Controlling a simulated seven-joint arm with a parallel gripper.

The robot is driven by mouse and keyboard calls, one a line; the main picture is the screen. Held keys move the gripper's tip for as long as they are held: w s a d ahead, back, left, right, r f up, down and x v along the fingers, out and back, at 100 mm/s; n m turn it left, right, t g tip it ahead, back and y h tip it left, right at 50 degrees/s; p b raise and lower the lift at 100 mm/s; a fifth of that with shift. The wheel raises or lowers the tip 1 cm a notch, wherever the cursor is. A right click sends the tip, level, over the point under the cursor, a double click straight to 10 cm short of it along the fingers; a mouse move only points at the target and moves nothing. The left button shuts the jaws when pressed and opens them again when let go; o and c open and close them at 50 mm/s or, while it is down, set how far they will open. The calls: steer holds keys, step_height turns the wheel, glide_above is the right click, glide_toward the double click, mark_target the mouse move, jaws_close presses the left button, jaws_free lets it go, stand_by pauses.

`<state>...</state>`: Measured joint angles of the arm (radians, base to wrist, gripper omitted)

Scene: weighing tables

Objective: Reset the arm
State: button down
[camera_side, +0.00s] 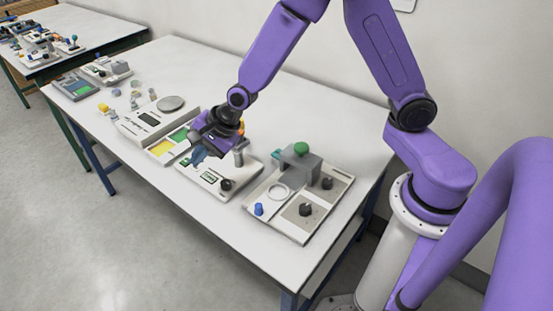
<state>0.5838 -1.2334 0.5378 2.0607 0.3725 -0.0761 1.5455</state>
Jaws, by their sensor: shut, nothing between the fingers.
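My gripper (200,150) is shut and empty at the end of my purple arm. In the side view it hangs over the middle of the white table, above the devices there. It covers part of a white device with a small green display (209,177) and a dark knob, and part of a tray with yellow and green sections (161,147). The height of the fingertips above these things is hard to tell.
A board with a grey block, green knob, black knobs and blue peg (258,209) stands to the right. A scale with a round plate (171,103) and several small parts stand to the left. The table's (255,245) front strip is clear. Another table (92,35) stands at far left.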

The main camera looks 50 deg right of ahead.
steer(key=s+d+r+n+g+h, duration=0.1)
steer(key=s+d+r+n+g, duration=0.15)
steer(key=s+n, duration=0.45)
steer(key=s+d+r+n+g, duration=0.1)
steer(key=s+r+n, duration=0.2)
steer(key=s+n, duration=0.45)
steer(key=s+d+r+n+g+h, duration=0.1)
steer(key=s+d+r+n+g, duration=0.1)
steer(key=s+n, duration=0.5)
steer(key=s+d+r+n+h, duration=0.1)
steer(key=s+d+r+n, duration=0.1)
steer(key=s+d+n, duration=0.3)
steer(key=s+d, duration=0.3)
steer(key=s, duration=0.1)
steer(key=shift+s+d+n+h, duration=0.2)
steer(key=shift+n+h, duration=0.1)
steer(key=shift+n, duration=0.05)
